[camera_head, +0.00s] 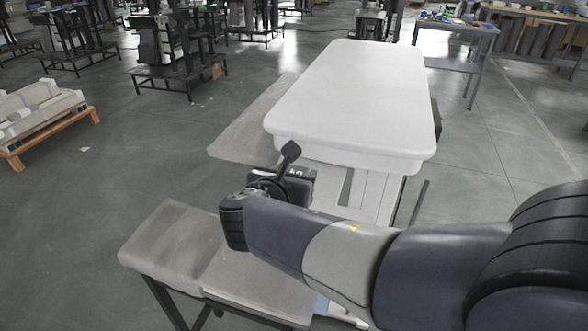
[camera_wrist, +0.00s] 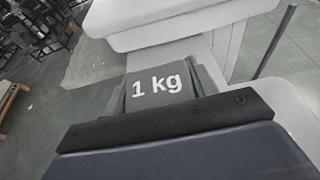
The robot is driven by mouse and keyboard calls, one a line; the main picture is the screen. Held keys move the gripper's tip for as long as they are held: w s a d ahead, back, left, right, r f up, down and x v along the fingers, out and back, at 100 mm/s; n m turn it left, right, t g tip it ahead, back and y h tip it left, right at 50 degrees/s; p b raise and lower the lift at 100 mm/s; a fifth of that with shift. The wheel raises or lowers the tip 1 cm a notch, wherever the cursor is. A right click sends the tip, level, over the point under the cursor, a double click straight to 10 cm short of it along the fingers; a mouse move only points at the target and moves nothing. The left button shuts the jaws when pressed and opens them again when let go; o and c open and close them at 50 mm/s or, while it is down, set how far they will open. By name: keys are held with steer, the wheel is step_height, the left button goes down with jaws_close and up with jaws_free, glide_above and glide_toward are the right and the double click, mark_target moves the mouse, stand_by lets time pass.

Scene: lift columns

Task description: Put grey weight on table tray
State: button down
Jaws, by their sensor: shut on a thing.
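The grey weight (camera_wrist: 160,88), a dark grey block marked "1 kg", fills the middle of the wrist view. It also shows partly in the head view (camera_head: 300,180), mostly hidden behind my gripper and arm. My gripper (camera_head: 283,174) is shut on it and holds it near the front edge of the white table. The long white table top (camera_head: 350,95), with rounded corners, lies just beyond the weight and is bare. Its near edge also crosses the top of the wrist view (camera_wrist: 185,25). I cannot tell whether this top is the table tray.
A grey bench (camera_head: 175,240) stands at the lower left, close under my arm. A grey slab (camera_head: 250,125) lies along the left side of the white table. A wooden pallet (camera_head: 45,120) with pale blocks is at the far left. Floor between is clear.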

steer(key=shift+f+b, duration=0.8)
steer(key=shift+f, duration=1.5)
steer(key=shift+f, duration=0.1)
steer(key=c, duration=0.5)
jaws_free()
steer(key=shift+f, duration=0.1)
steer(key=shift+r, duration=0.25)
steer(key=p+v, duration=0.2)
steer(key=v, duration=1)
steer(key=shift+f+p, duration=0.1)
steer(key=shift+p, duration=0.2)
